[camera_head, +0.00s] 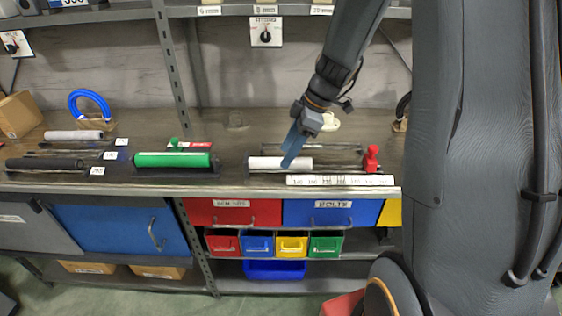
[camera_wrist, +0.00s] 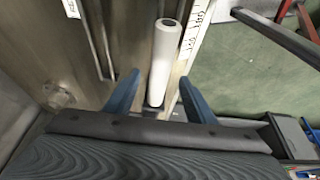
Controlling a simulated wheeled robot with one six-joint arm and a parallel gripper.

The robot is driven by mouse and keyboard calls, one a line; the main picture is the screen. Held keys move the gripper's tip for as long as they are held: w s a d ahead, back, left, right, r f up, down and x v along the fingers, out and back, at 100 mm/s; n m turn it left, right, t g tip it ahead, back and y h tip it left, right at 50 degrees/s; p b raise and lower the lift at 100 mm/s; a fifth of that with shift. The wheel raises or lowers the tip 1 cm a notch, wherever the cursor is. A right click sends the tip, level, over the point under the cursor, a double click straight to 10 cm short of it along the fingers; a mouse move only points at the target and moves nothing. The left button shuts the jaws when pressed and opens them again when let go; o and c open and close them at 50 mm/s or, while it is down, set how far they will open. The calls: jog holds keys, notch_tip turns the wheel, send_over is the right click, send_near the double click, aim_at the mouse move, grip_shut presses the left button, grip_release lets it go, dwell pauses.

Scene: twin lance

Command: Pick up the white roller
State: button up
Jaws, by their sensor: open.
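The white roller (camera_head: 268,163) lies sideways on the bench shelf near its front edge, in a dark rack. My gripper (camera_head: 292,150) is above it, and a blue finger covers part of the roller in the head view. In the wrist view the white roller (camera_wrist: 164,60) runs away from me, its near end between the two open blue fingers of my gripper (camera_wrist: 160,97). The fingers stand apart from the roller on both sides. Whether they are level with it or still above it, I cannot tell.
A green roller (camera_head: 172,160) lies to the left in its own rack. A red clamp-like piece (camera_head: 371,159) stands at the rack's right end. A printed white strip (camera_head: 340,180) lies along the front edge. Red (camera_head: 232,212) and blue drawers sit below.

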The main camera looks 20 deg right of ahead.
jog(key=shift+p+x, duration=0.45)
jog(key=shift+x, duration=1.15)
jog(key=c, duration=1.2)
grip_shut()
jog(key=shift+r, duration=0.15)
